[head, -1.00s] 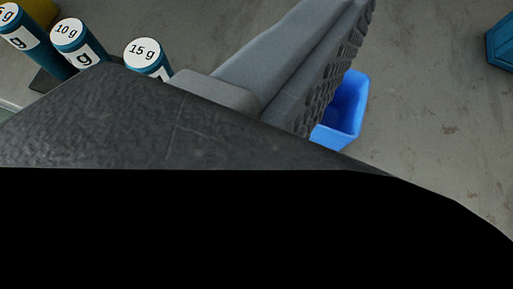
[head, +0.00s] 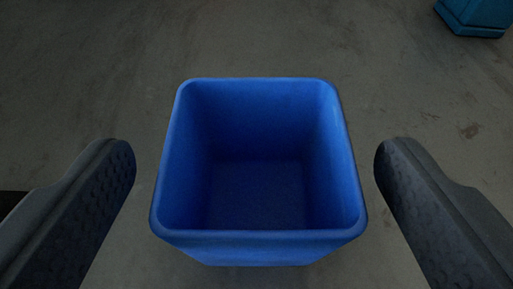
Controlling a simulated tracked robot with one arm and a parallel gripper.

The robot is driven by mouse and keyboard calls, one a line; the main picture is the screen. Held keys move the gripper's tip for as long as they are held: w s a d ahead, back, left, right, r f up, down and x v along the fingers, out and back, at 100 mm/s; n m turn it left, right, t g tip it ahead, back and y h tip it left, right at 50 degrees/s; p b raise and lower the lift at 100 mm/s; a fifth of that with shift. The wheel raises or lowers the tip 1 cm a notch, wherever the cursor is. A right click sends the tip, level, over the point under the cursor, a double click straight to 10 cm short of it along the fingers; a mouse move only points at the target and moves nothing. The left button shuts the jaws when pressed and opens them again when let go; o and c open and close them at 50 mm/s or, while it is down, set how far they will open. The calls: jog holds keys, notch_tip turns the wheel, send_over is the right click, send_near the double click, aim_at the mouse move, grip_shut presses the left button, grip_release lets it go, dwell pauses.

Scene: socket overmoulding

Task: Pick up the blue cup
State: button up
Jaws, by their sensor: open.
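The blue cup (head: 258,247) is a square, open-topped container with rounded corners. It stands upright in the middle of the head view, and its inside looks empty. My gripper (head: 256,165) is open, with one dark grey textured finger to the left of the cup and one to the right. A gap of floor shows between each finger and the cup in the picture, so neither appears to touch it. How far the fingertips are above or below the rim is hard to tell.
A teal-blue object (head: 476,14) stands at the top right corner, partly cut off. A dark patch shows at the left edge behind the left finger. The grey, stained floor (head: 380,60) around the cup is otherwise clear.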

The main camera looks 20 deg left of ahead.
aim_at(260, 126)
jog(key=b+x, duration=0.1)
jog(key=x, duration=0.1)
jog(key=b+x, duration=0.1)
jog(key=x, duration=0.2)
jog(key=shift+d+f, duration=0.1)
jog(key=shift+f, duration=0.3)
jog(key=c, duration=1.1)
